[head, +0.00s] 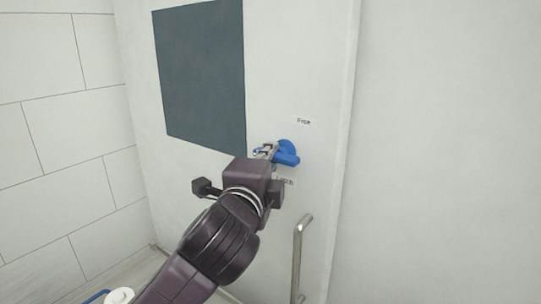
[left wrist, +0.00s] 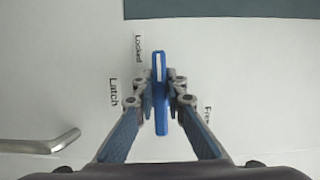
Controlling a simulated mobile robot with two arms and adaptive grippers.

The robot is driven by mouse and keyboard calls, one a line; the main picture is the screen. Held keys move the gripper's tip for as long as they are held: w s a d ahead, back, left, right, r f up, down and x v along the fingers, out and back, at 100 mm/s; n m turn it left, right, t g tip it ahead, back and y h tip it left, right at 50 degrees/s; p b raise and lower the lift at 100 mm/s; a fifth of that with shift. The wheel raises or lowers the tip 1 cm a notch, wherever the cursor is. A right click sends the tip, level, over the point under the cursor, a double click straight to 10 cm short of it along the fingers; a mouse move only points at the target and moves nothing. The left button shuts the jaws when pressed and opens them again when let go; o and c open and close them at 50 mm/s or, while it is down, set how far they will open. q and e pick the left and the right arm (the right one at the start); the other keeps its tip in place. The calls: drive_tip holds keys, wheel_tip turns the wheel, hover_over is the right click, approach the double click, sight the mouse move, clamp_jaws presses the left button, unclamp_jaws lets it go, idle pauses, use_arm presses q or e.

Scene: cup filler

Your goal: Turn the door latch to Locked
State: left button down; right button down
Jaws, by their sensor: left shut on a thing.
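The door latch (head: 287,154) is a blue knob with a bar-shaped grip on the white door. In the left wrist view the latch (left wrist: 161,115) stands upright, and a white stripe marks its top end. The "Locked" label (left wrist: 138,48) is just left of that striped end. The "Latch" label (left wrist: 113,92) is at left and the "Free" label (left wrist: 207,115) at right. My left gripper (head: 267,152) is shut on the latch, with a finger on each side (left wrist: 160,84). In the head view my gripper covers part of the latch. My right gripper is out of view.
A metal door handle (head: 301,255) stands out below the latch and also shows at left in the left wrist view (left wrist: 38,146). A dark panel (head: 203,75) is on the door at upper left. A tiled wall (head: 60,150) is at left. A white round object (head: 119,297) is at bottom left.

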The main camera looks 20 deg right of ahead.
use_arm(q)
drive_tip(key=shift+f, duration=0.15)
drive_tip(key=c, duration=2)
unclamp_jaws()
drive_tip(key=shift+o, duration=0.2)
drive_tip(key=v, duration=1.2)
drive_tip(key=shift+w+a, duration=0.1)
